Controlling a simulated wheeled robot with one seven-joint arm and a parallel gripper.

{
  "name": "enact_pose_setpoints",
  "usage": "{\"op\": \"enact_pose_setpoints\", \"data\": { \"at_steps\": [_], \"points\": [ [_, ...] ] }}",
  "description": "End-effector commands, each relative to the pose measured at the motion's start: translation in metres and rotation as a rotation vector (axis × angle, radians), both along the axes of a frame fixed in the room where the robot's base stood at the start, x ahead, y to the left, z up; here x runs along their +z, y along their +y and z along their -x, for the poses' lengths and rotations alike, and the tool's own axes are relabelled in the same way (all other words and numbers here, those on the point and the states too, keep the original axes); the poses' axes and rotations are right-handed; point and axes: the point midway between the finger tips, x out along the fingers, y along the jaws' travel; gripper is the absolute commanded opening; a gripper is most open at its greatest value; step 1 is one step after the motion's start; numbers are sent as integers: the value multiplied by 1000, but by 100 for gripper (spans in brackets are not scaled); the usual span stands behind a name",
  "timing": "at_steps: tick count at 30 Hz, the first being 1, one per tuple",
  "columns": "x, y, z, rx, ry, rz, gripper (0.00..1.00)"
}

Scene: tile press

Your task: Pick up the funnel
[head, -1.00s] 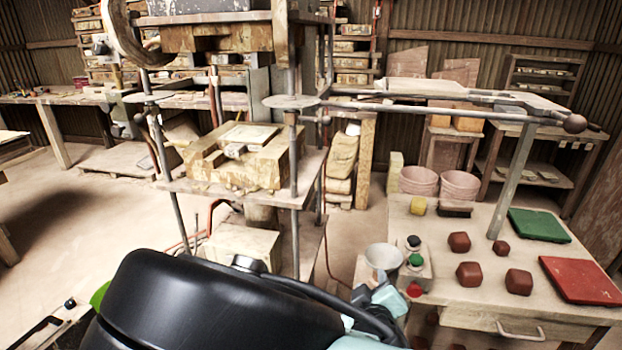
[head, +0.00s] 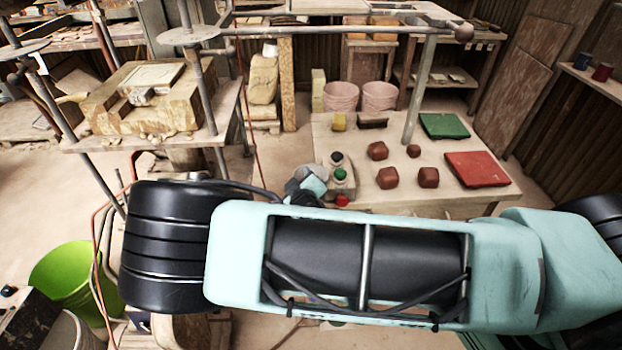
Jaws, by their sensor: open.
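The funnel (head: 311,171) appears as a small pale grey shape just left of the button box, at the table's left edge. It is mostly hidden by my gripper (head: 308,187), so its outline is hard to make out. My gripper is small in the head view, just beyond my large arm link, and overlaps the funnel in the picture. It is open. I cannot tell whether its fingers are around the funnel or touching it.
The button box (head: 341,178) stands close to the right of my gripper. Reddish-brown lumps (head: 388,178), a green tile (head: 444,126) and a red tile (head: 476,169) lie on the table (head: 450,202). The press (head: 140,100) stands left. A green bucket (head: 68,275) is at lower left.

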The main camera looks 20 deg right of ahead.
Motion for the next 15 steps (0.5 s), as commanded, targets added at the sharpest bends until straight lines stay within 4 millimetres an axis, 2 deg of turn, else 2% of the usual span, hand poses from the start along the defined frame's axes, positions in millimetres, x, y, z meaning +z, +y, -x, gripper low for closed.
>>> {"op": "enact_pose_setpoints", "data": {
  "at_steps": [5,9,15],
  "points": [
    [0,0,0,0,0,0,41],
    [-1,0,0,0,0,0,2],
    [-1,1,1,0,2,-2,0]
  ]
}}
